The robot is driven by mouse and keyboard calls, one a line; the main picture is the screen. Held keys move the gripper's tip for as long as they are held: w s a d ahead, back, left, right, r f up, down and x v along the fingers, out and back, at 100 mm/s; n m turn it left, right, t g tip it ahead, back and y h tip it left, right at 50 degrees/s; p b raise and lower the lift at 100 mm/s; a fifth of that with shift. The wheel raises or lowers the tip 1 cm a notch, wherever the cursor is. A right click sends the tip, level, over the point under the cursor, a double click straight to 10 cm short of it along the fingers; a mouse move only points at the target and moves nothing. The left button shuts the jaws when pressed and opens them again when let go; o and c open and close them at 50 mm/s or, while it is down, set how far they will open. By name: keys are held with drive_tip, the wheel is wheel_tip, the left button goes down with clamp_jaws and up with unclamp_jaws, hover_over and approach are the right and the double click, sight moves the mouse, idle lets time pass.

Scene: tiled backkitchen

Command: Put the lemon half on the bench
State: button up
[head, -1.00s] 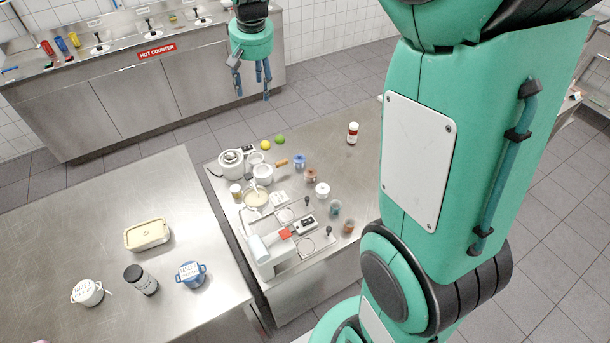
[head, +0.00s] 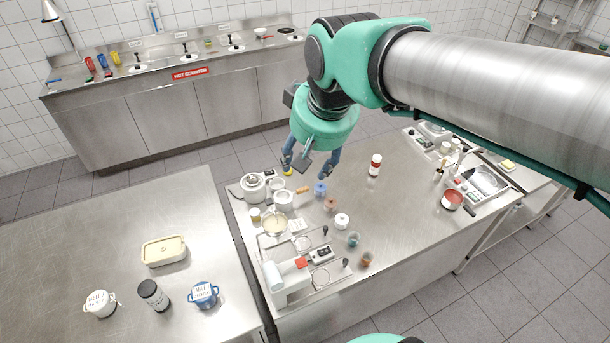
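A small yellow fruit (head: 288,173) shows at the far edge of the middle steel bench (head: 405,235), mostly behind my gripper. I cannot tell whether it is a half or a whole lemon. My gripper (head: 306,166) points down over that far edge, its blue fingers spread apart. I see nothing held between them. Its height above the fruit is unclear. The green fruit seen earlier beside the yellow one is hidden now. Another steel bench (head: 90,240) stands at the left.
The middle bench's left part is crowded with a white machine (head: 290,285), a pale bowl (head: 275,226) and several jars. A red-capped bottle (head: 375,165) stands behind. The middle bench is clear to the right, before a red pan (head: 452,199). A cream tub (head: 164,251) sits on the left bench.

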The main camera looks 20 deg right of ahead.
drive_tip(key=s+a+f+t, duration=0.1)
drive_tip(key=s+f, duration=0.2)
drive_tip(key=s, duration=0.7)
drive_tip(key=shift+s+f+n, duration=0.25)
drive_tip(key=shift+s+n, duration=0.05)
drive_tip(key=shift+s, duration=0.1)
drive_tip(key=shift+f, duration=0.1)
wheel_tip(320, 180, down, 10)
drive_tip(key=b, duration=1)
